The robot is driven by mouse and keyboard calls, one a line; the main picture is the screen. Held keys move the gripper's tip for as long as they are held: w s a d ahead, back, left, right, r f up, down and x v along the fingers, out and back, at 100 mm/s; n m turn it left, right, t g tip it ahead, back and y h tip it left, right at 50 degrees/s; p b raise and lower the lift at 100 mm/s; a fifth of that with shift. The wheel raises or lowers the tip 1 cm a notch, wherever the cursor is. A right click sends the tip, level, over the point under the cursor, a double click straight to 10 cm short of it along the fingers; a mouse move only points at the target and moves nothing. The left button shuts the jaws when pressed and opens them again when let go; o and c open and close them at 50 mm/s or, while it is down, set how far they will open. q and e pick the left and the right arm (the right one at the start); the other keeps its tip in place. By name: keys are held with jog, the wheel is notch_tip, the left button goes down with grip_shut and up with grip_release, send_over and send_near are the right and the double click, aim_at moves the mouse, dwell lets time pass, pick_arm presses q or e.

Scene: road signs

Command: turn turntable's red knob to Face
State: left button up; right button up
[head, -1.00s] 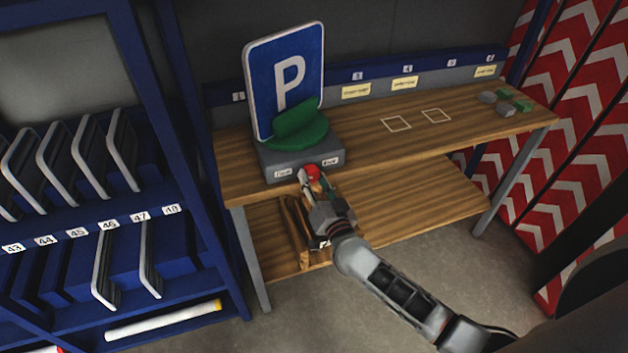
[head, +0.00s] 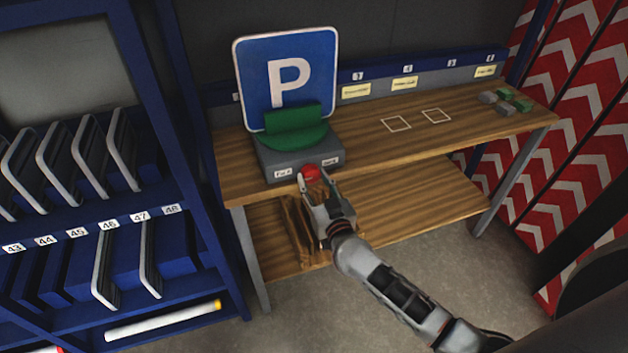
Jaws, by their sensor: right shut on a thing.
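The turntable (head: 280,164) is a grey box with a green rotating holder (head: 293,140) on top, at the left end of the wooden workbench. A blue parking sign (head: 262,89) with a white P stands in the holder, its face toward me. The red knob (head: 311,171) sits on the box's front, between two small white labels (head: 283,173) whose text is too small to read surely. My right gripper (head: 312,181) is at the front of the box, shut on the red knob, which it partly hides. My left gripper is not in view.
The workbench (head: 370,151) has two white square outlines in the middle and several small grey and green blocks (head: 505,100) at the right end. A blue rack (head: 90,225) with numbered slots stands at left. Red-and-white striped panels (head: 575,130) stand at right.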

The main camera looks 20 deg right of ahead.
jog(key=o, duration=1.1)
jog(key=shift+s+d, duration=0.2)
jog(key=shift+s, duration=5.8)
jog(key=shift+s, duration=0.1)
jog(key=s+a+f+n+g+y, duration=0.3)
jog(key=s+a+f+n+y, duration=0.1)
jog(key=s+f, duration=0.55)
jog(key=s+d+f+g+h, duration=0.1)
jog(key=s+d+f, duration=0.1)
jog(key=s+f, duration=0.1)
jog(key=s+d+f+g, duration=0.2)
jog(key=s+f, duration=0.1)
jog(key=s+d+f+g+h, duration=0.1)
jog(key=s+d+f, duration=0.1)
jog(key=s+f, duration=0.1)
jog(key=shift+s+d+f+g+h, duration=0.1)
jog(key=shift+s+f+g+h, duration=0.2)
jog(key=shift+s+f, duration=0.1)
